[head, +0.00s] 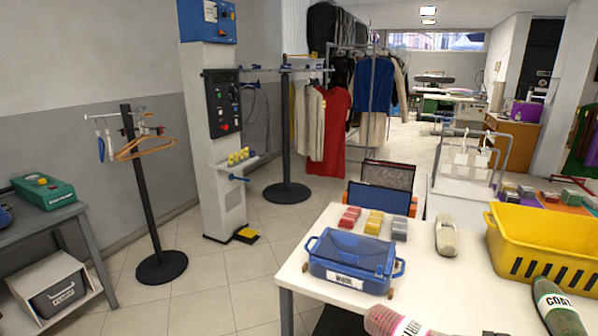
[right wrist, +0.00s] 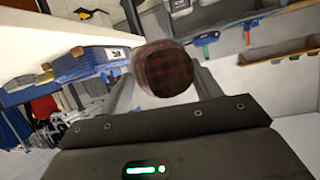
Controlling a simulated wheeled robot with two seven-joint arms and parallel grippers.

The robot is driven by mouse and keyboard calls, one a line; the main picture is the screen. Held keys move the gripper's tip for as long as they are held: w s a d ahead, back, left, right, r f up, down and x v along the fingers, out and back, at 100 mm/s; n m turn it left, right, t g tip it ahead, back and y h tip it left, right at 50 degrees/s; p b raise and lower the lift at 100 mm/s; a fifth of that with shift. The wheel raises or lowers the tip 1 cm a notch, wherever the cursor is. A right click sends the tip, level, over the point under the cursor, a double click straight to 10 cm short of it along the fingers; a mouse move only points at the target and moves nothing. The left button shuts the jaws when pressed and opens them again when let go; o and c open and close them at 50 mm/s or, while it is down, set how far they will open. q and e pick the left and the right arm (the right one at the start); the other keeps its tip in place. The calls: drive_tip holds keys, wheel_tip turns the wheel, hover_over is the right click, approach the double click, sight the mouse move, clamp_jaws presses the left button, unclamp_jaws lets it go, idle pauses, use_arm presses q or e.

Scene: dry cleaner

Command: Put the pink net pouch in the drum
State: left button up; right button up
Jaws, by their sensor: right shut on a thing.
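The pink net pouch (head: 392,322) shows at the bottom edge of the head view, with a white label. Its lower part is cut off. In the right wrist view, a rounded dark red plaid end with a pinkish net side (right wrist: 165,72), which appears to be this pouch, sits between the fingers of my right gripper (right wrist: 163,82). The right gripper is shut on it. My right gripper is out of the head view, and my left gripper is in neither view. I cannot make out a drum in either view.
On the white table (head: 320,217) stand a blue lidded bin (head: 350,262), a yellow basket (head: 545,235), a beige roll (head: 446,236), a dark green pouch (head: 558,308) and small coloured blocks (head: 374,222). Tiled floor is open to the left, around a hanger stand (head: 146,190).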

drive_tip(key=shift+t, duration=0.3)
drive_tip(key=a, duration=0.2)
drive_tip(key=w+a, duration=0.1)
drive_tip(key=a, duration=0.3)
drive_tip(key=shift+w+r, duration=0.2)
drive_tip(key=shift+w, duration=0.05)
drive_tip(key=shift+w+a+r, duration=0.1)
drive_tip(key=shift+a+r, duration=0.1)
drive_tip(key=shift+a, duration=0.2)
